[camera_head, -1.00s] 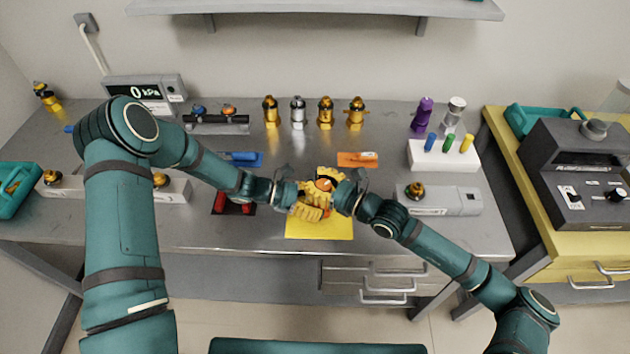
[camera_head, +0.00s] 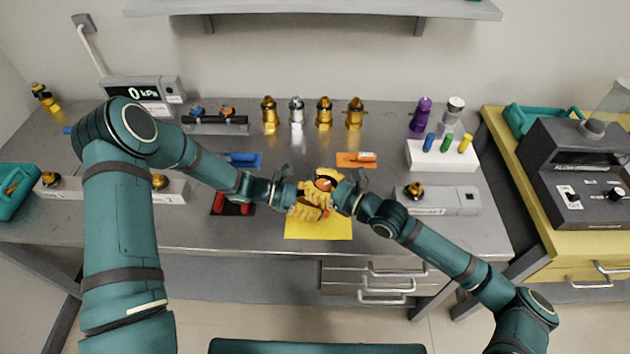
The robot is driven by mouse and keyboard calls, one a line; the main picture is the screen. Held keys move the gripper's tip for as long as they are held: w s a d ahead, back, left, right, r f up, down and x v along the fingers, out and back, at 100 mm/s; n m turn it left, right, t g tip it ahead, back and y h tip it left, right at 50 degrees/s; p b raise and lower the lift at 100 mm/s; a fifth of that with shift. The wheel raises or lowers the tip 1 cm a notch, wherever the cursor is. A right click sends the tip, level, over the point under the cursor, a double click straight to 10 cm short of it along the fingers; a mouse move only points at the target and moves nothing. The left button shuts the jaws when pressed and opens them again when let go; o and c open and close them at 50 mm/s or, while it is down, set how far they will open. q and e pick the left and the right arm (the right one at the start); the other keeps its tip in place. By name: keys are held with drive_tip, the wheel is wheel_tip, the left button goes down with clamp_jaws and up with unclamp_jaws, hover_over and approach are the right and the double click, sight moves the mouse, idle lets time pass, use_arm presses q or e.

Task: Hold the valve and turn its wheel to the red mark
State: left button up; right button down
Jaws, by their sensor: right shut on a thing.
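The valve shows only as a small orange-red part (camera_head: 323,184) between my two grippers, above the yellow mat (camera_head: 318,231). Most of its body is hidden by the fingers, and I cannot make out a red mark. My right gripper (camera_head: 328,180) comes in from the right and is shut on the valve. My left gripper (camera_head: 311,203) comes in from the left, with its yellow fingers close against the valve's left and front side. I cannot tell whether its fingers are open or shut, or whether they touch the wheel.
A white block with blue, green and yellow pegs (camera_head: 443,157) stands at right. Several brass and silver fittings (camera_head: 324,114) line the back. A gauge box (camera_head: 146,93) stands at back left. An orange tool (camera_head: 356,159) and a blue tool (camera_head: 243,158) lie beyond my grippers.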

drive_tip(key=shift+w+d, duration=0.15)
drive_tip(key=shift+c, duration=2.4)
unclamp_jaws()
drive_tip(key=shift+o, duration=0.2)
drive_tip(key=v, duration=1.2)
